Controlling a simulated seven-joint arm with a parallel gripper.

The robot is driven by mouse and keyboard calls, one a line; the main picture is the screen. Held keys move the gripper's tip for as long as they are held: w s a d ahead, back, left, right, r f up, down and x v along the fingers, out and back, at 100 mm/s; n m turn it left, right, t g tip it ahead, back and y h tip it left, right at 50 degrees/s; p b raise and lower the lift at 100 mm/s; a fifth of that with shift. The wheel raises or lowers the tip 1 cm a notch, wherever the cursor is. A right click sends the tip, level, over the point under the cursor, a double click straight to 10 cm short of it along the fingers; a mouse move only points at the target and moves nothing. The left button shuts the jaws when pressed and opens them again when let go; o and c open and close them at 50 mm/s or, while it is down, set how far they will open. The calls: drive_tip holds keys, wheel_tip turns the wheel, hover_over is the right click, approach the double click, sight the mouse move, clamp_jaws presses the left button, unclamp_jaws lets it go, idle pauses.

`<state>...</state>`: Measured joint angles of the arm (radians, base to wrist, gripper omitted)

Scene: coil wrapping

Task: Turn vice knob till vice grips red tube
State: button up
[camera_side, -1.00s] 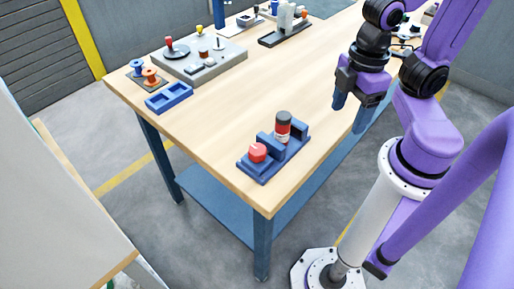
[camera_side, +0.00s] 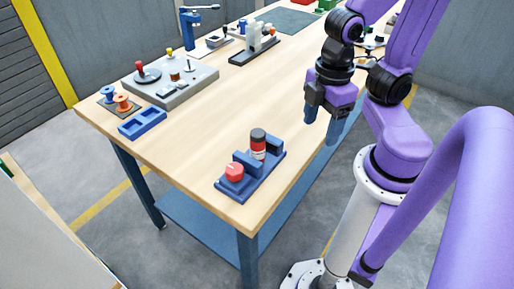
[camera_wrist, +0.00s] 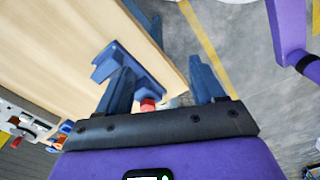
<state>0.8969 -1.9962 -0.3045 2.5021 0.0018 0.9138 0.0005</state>
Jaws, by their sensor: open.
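The blue vice (camera_side: 222,187) sits near the table's front corner in the side view. Its red knob (camera_side: 234,171) is at the left end. The red tube (camera_side: 258,149), with a dark cap and pale band, stands upright between the two blue jaws. I cannot tell whether both jaws touch it. My gripper (camera_side: 322,122) is open and empty, right of the vice and apart from it. In the wrist view, the vice (camera_wrist: 118,55) and knob (camera_wrist: 148,105) show beyond my gripper's fingers (camera_wrist: 160,65), the knob in the gap between them. The tube is not clear there.
A blue two-slot tray (camera_side: 142,124), orange and blue spools (camera_side: 122,102) and a grey control panel (camera_side: 172,84) stand at the table's left side. A blue press (camera_side: 193,22) is farther back. The wooden table top (camera_side: 225,110) behind the vice is clear.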

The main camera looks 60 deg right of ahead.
drive_tip(key=n, duration=1.1)
approach(234, 170)
wheel_tip(234, 170, down, 9)
drive_tip(key=shift+w+a+r, duration=0.1)
drive_tip(key=shift+r, duration=0.05)
idle(0.3)
drive_tip(key=c, duration=1)
